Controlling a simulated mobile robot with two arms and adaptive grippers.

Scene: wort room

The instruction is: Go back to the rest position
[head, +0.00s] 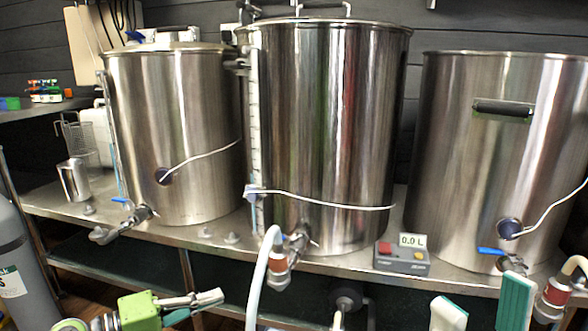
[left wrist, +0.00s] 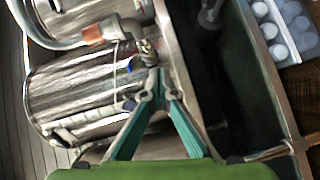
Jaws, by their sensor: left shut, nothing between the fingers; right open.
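My left gripper (head: 212,297) is at the lower left of the head view, in front of the steel table's front edge. It is shut and empty. In the left wrist view its teal-padded fingers (left wrist: 155,78) meet at the tips, which overlap the picture of a kettle's tap without a clear sign of touching. My right gripper (head: 482,300) is at the lower right of the head view. Its two white and teal fingers stand apart, with nothing between them. Most of its arm is out of view.
Three steel kettles, left (head: 190,135), middle (head: 330,130) and right (head: 490,160), stand on the steel table (head: 215,240). A control box (head: 402,258) reads 0.0 L. A pale hose (head: 258,280) hangs from the middle tap. A grey cylinder (head: 20,265) stands far left.

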